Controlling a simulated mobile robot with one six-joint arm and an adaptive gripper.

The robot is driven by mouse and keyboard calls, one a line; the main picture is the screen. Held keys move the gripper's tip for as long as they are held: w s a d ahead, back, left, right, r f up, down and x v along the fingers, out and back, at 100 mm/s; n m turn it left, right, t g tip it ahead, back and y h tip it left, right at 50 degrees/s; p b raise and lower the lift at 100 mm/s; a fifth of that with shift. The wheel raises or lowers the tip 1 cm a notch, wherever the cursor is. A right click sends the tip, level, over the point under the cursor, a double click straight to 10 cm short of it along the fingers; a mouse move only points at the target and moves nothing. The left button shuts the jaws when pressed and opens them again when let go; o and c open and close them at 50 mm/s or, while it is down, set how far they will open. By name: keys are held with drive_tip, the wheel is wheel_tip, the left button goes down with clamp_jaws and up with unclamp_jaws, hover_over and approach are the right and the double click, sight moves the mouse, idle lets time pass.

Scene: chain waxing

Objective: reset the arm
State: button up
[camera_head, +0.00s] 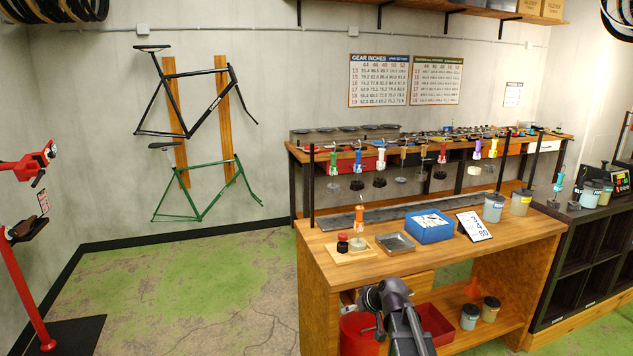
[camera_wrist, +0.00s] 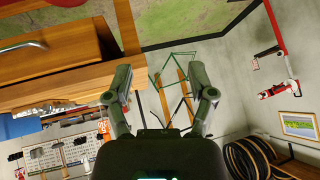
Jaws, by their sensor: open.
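My arm (camera_head: 400,312) shows at the bottom of the head view, in front of the wooden workbench (camera_head: 320,275). My gripper (camera_wrist: 163,85) shows in the wrist view with its two fingers spread wide and nothing between them. The wrist view is tilted, with the floor at its top. The gripper's fingertips cannot be made out clearly in the head view.
On the workbench stand a blue box (camera_head: 430,232), a grey tray (camera_head: 395,243), a number card (camera_head: 473,225) and grey tubs (camera_head: 493,207). A red bin (camera_head: 358,335) sits low near my arm. The green floor (camera_head: 200,285) at left is clear.

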drive_tip(key=s+d+f+m+g+h, duration=0.2)
drive_tip(key=s+d+g, duration=0.1)
drive_tip(key=s, duration=0.7)
drive_tip(key=s+d+f+m+g+h, duration=0.2)
drive_tip(key=s+d+g+h, duration=0.1)
drive_tip(key=s, duration=0.8)
drive_tip(key=shift+s+f, duration=0.15)
drive_tip(key=shift+f, duration=0.1)
